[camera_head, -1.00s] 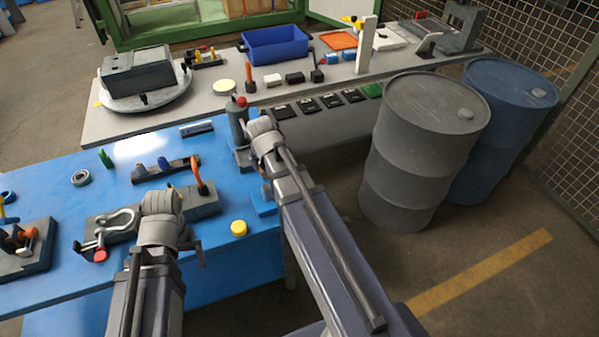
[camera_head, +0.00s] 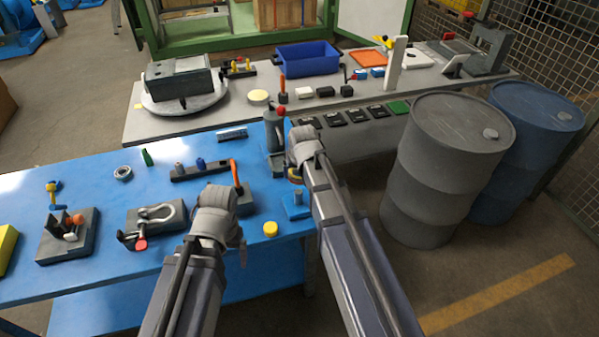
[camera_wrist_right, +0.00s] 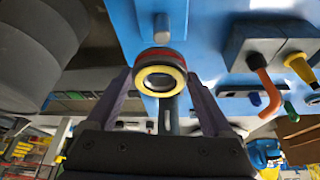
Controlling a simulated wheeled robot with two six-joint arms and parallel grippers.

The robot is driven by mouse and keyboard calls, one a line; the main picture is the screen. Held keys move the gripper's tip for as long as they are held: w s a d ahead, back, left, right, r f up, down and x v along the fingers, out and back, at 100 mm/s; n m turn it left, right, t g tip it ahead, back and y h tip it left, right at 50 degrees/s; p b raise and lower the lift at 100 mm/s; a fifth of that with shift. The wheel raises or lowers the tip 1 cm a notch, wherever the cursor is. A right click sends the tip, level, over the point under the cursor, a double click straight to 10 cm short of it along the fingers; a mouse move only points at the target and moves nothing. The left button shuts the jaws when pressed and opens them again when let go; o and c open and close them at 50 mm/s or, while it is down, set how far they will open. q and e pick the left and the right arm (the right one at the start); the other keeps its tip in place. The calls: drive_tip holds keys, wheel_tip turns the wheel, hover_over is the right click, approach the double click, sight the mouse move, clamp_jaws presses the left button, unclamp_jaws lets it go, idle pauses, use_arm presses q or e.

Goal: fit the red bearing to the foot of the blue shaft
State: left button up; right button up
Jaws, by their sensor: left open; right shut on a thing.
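My right gripper (camera_wrist_right: 160,95) is shut on the red bearing (camera_wrist_right: 160,54), a red ring with a yellow face, seen between its fingers in the right wrist view. A smooth blue-grey post (camera_wrist_right: 161,27) stands just beyond the ring; it may be the shaft, and I cannot tell whether they touch. In the head view my right gripper (camera_head: 300,165) is over the right edge of the blue table, near a small blue block with a post (camera_head: 297,206). My left gripper (camera_head: 238,235) is open near the front edge, its fingertips mostly hidden by its wrist.
A grey stand with a red knob (camera_head: 275,130) is close behind my right gripper. A yellow cap (camera_head: 270,229) lies at the table's front edge. A shackle fixture (camera_head: 155,222) and a rack (camera_head: 200,170) are further left. Barrels (camera_head: 448,165) stand to the right.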

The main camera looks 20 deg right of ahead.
drive_tip(key=b, duration=0.5)
hover_over(299, 197)
drive_tip(key=shift+w+f, duration=0.2)
drive_tip(key=shift+f, duration=2.6)
drive_tip(key=shift+f+b, duration=3.7)
drive_tip(key=shift+b, duration=0.15)
drive_tip(key=o, duration=1.5)
drive_tip(key=shift+r, duration=0.1)
drive_tip(key=shift+r, duration=0.1)
drive_tip(key=p+v, duration=0.7)
drive_tip(key=shift+s+r, duration=0.15)
drive_tip(key=shift+r, duration=0.2)
drive_tip(key=shift+f, duration=0.15)
drive_tip(key=b+x, duration=0.7)
drive_tip(key=x, duration=0.1)
drive_tip(key=shift+r, duration=0.3)
